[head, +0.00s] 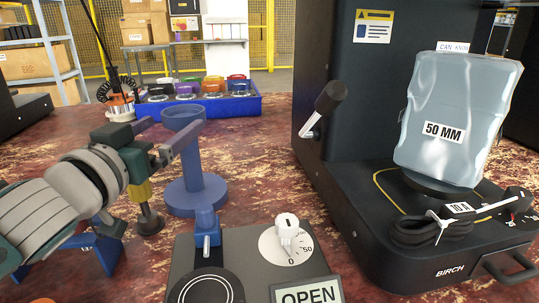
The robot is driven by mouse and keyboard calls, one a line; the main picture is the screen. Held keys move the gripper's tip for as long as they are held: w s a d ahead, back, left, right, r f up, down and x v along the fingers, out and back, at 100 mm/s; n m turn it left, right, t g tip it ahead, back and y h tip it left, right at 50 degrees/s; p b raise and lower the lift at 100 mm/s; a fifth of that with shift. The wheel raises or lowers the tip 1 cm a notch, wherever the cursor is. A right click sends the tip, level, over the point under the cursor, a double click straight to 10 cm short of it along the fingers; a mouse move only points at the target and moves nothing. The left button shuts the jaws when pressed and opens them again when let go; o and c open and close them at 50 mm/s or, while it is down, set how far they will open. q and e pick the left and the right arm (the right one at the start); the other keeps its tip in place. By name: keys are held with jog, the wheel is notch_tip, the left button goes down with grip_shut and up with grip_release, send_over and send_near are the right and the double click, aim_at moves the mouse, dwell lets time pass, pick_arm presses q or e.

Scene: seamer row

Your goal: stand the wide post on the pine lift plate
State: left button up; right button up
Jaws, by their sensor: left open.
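A blue post (197,193) with a broad round foot, a narrower stem and a flared top stands upright on the worn red-brown table. It appears to be the wide post. At the front, a dark unit with a round black plate (205,288) and an OPEN sign is cut off by the frame. No pine label is readable, so I cannot tell whether this is the pine lift plate. My right gripper is not in view.
A large black machine marked BIRCH (440,268) fills the right, carrying a pale-blue 50 MM block (440,125) and a coiled cable (425,230). A dial (287,243) sits on the front unit. A blue tray (240,106) of coloured items stands behind.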

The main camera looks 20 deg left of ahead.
aim_at(192, 107)
pick_arm(q)
jog(key=w, duration=0.3)
jog(key=w+a+b, duration=0.1)
jog(key=w, duration=0.1)
jog(key=shift+w+r, duration=0.3)
jog(key=shift+w, duration=0.05)
grip_shut()
dwell(0.6)
